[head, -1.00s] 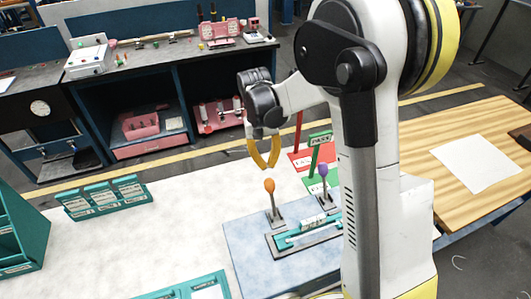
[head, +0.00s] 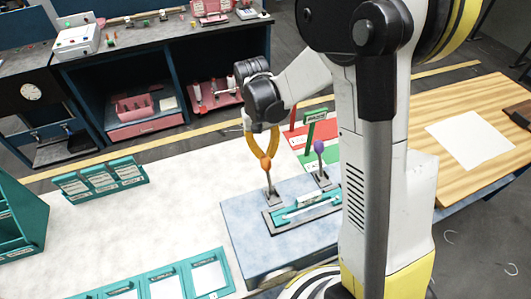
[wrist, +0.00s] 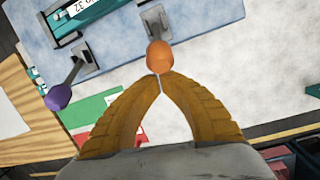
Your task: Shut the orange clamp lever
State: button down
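The orange clamp lever (head: 268,180) stands roughly upright on the clamp fixture, with its round orange knob (head: 266,163) on top. The knob also shows in the wrist view (wrist: 160,57). My gripper (head: 265,155) is at the knob; its yellow fingertips are together in the wrist view (wrist: 158,80), right against the knob's outline. The knob is not between the fingers; whether the tips touch it I cannot tell. The purple-knobbed lever (head: 320,160) stands to the right, also upright. The teal clamp fixture (head: 305,209) lies between and in front of the levers.
The fixture sits on a blue-grey plate (head: 250,248) on the pale table. Green (head: 313,155) and red pads lie behind it, with a tilted green sign (head: 316,116). Teal trays (head: 165,285) line the front, and a teal rack (head: 100,178) stands left. The table's left middle is clear.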

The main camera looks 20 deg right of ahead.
jog(key=shift+s+r+t, duration=0.3)
jog(key=shift+s, duration=0.05)
jog(key=shift+s+r, duration=0.1)
jog(key=shift+s+r+t, duration=0.5)
jog(key=shift+s+t, duration=0.35)
jog(key=shift+t, duration=0.15)
jog(key=s+r+t, duration=0.1)
jog(key=s+t, duration=0.5)
jog(key=s, duration=0.3)
jog(key=shift+s+r+t+b, duration=0.15)
jog(key=shift+s+t+b, duration=0.15)
